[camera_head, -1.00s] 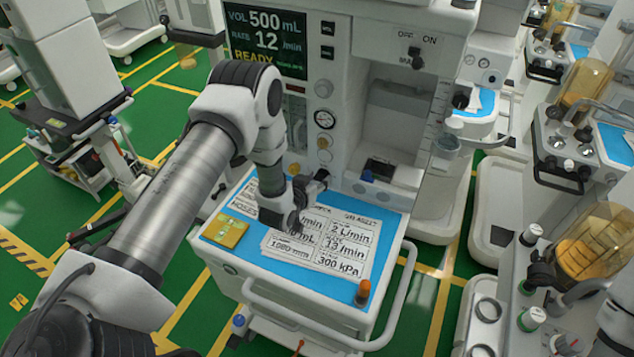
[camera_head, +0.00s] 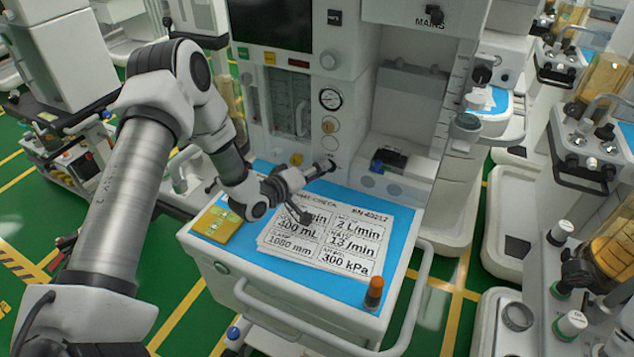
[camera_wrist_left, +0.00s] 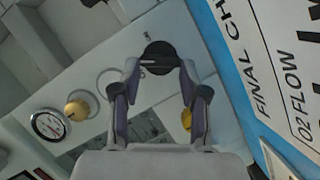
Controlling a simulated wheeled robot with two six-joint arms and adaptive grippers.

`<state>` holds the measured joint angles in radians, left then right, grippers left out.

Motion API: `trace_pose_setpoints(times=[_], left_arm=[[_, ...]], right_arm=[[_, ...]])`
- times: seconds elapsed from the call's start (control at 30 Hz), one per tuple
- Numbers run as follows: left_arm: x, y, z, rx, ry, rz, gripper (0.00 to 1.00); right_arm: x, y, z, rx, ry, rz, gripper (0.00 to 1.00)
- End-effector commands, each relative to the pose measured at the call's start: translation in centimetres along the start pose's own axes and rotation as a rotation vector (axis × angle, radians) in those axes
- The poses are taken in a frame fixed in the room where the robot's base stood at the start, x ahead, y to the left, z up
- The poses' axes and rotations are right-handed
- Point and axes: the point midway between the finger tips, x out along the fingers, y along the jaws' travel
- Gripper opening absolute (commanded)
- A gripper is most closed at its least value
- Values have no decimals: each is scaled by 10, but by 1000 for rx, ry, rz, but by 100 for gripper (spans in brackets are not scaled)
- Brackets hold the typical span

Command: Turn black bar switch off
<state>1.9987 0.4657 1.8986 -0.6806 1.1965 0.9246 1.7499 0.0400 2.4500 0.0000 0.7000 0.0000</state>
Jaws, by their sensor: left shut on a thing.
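The black bar switch (camera_wrist_left: 158,58) is a round black knob with a pale line across it, on the light panel in the left wrist view. My left gripper (camera_wrist_left: 160,70) has a finger on each side of it and is shut on it. In the head view my left gripper (camera_head: 318,172) reaches the front of the anaesthesia machine, just above the blue worktop; the knob is hard to make out there. My right gripper is not in view.
A printed card (camera_head: 330,240), a yellow pad (camera_head: 217,223) and an orange-topped bottle (camera_head: 374,292) are on the blue worktop (camera_head: 300,278). A gauge (camera_head: 331,98) and a MAINS switch (camera_head: 434,14) are above. A white rail (camera_head: 300,322) runs along the front.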

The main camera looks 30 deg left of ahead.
Motion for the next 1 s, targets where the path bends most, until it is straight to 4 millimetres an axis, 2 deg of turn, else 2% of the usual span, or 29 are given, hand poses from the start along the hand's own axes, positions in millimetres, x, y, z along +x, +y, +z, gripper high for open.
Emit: trace_pose_setpoints(times=[0.03, 0.1, 0.5, 0.7, 1.0], left_arm=[[2, -8, 4, -37, 0, 18, 9], [2, -8, 4, -98, 0, 44, 9], [2, -11, 4, -402, 0, 169, 9], [2, -10, 4, -491, -2, 205, 9], [1, -8, 3, -539, -2, 226, 9]], right_arm=[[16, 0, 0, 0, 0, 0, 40], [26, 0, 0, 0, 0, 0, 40], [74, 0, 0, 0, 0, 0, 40], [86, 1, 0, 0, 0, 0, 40], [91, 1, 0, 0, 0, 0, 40]])
